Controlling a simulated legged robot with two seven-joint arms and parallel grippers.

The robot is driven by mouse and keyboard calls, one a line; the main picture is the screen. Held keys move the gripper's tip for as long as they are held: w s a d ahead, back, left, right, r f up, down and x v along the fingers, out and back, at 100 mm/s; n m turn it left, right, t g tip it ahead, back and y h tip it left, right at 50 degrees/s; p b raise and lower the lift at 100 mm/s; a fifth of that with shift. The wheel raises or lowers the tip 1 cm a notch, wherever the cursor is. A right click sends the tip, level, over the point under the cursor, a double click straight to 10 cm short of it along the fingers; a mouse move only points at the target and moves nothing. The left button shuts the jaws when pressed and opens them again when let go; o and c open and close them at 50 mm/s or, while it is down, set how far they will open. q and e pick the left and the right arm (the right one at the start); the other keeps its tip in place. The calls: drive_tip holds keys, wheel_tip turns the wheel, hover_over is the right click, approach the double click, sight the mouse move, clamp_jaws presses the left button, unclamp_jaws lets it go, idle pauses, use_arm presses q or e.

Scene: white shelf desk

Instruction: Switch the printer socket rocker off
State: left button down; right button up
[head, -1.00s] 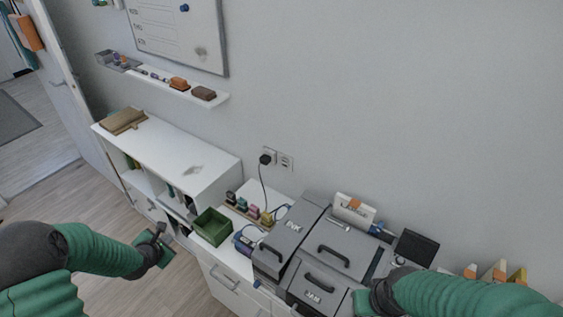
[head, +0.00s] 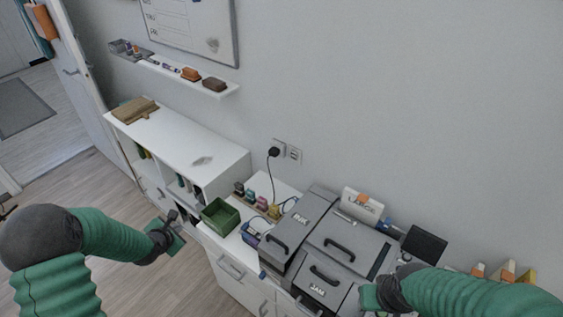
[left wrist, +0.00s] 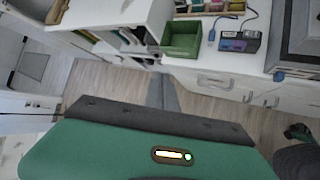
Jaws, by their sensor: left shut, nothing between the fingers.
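The wall socket (head: 279,146) holds a black plug, with a dark cable hanging down to the machines. Beside it on the right is a second white plate (head: 295,154) with small dark marks; which part is the rocker and its position are too small to tell. My left gripper (head: 174,216) is well below and left of the socket, in front of the cabinet and apart from it. In the left wrist view its fingers (left wrist: 163,92) are together and empty. My right gripper (head: 368,298) is low by the grey machine's front; its fingers are unclear.
A green bin (head: 220,216), several coloured stampers (head: 262,203) and a small blue-purple device (head: 254,236) stand on the desk. The grey printer-like machine (head: 345,247) fills the desk below and right of the socket. A shelf unit (head: 190,150) stands left. The wall around the socket is clear.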

use_arm(q)
drive_tip(key=s+d+r+m+g+b, duration=0.1)
drive_tip(key=s+d+r+m+g, duration=0.1)
drive_tip(key=s+d+m, duration=0.6)
drive_tip(key=s+d+r+m+g+h+b, duration=0.1)
drive_tip(key=s+d+r+m+g, duration=0.2)
drive_tip(key=s+d+m, duration=0.5)
drive_tip(key=s+m+g, duration=0.1)
drive_tip(key=s+m, duration=0.6)
drive_tip(key=m, duration=0.5)
drive_tip(key=shift+d+r+b, duration=0.15)
drive_tip(key=shift+b, duration=0.2)
